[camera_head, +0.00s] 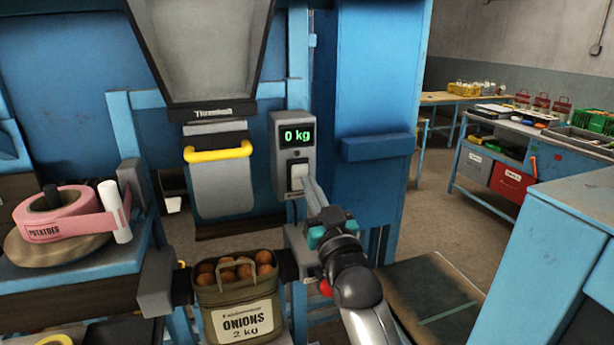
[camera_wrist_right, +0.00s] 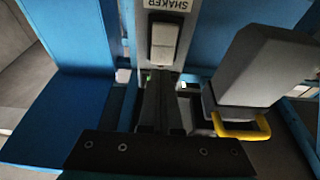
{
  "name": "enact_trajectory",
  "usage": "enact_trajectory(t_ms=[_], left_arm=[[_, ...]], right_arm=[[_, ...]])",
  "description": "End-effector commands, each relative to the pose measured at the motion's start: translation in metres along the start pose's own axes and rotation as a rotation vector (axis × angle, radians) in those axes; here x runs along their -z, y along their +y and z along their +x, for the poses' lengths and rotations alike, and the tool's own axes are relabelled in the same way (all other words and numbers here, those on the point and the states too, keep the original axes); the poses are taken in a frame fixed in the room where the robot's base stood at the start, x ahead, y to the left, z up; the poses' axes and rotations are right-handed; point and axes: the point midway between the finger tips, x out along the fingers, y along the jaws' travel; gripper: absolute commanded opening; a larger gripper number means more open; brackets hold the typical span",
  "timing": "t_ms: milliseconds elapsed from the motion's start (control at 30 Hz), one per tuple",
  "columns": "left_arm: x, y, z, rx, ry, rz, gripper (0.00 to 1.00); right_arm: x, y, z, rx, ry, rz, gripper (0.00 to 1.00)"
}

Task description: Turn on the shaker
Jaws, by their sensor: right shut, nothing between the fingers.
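A grey control box (camera_head: 281,160) with a green "0 kg" display (camera_head: 297,135) is fixed to the blue machine. Below the display is a white rocker switch (camera_head: 298,172). In the right wrist view the switch (camera_wrist_right: 163,42) sits beside an upside-down "SHAKER" label (camera_wrist_right: 167,4). My right gripper (camera_head: 309,186) is shut and empty, its fingertips close to the lower part of the switch. In the wrist view its dark fingers (camera_wrist_right: 160,98) point at the switch's lower end; I cannot tell whether they touch it. I cannot tell the switch's on or off state. My left gripper is out of view.
A yellow-handled chute (camera_head: 218,152) hangs left of the box. An onion sack (camera_head: 237,305) sits open between grey clamps below. Pink tape (camera_head: 60,213) lies on a stand at left.

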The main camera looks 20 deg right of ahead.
Motion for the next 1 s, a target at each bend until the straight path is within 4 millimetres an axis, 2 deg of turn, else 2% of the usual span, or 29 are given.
enact_trajectory(t_ms=[100,233,733,1000], left_arm=[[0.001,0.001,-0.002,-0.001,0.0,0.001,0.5],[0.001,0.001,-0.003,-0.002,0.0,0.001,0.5],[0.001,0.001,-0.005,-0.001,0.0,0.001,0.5],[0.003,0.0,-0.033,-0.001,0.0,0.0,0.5]], right_arm=[[0.001,0.0,0.015,0.0,0.001,0.001,0.0],[0.001,0.0,0.024,0.0,0.001,0.001,0.0],[0.001,0.0,0.028,0.0,-0.003,0.0,0.0],[0.007,0.0,0.036,0.0,-0.063,-0.001,0.0]])
